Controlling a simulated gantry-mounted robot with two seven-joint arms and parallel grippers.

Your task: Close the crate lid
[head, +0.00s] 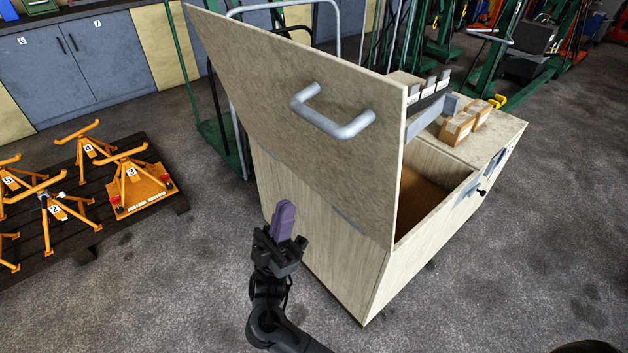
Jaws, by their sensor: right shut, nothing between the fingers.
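The wooden crate (335,263) stands in the middle, its open inside showing on the right. Its lid (270,90) stands open, tilted up and back towards the left, with a grey bar handle (345,131) on the face towards me. My right gripper (285,210), with purple fingers held together, is shut and empty. It is in front of the crate's near side, below the lid and its handle in the picture. I cannot tell whether it touches the crate. My left gripper is not in view.
A dark pallet (88,222) with several orange jack stands (138,178) lies on the left. Wooden blocks (460,127) sit on the crate's far closed part. Green trolley frames (500,40) and blue cabinets (60,55) stand behind. The grey floor (510,280) at right is clear.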

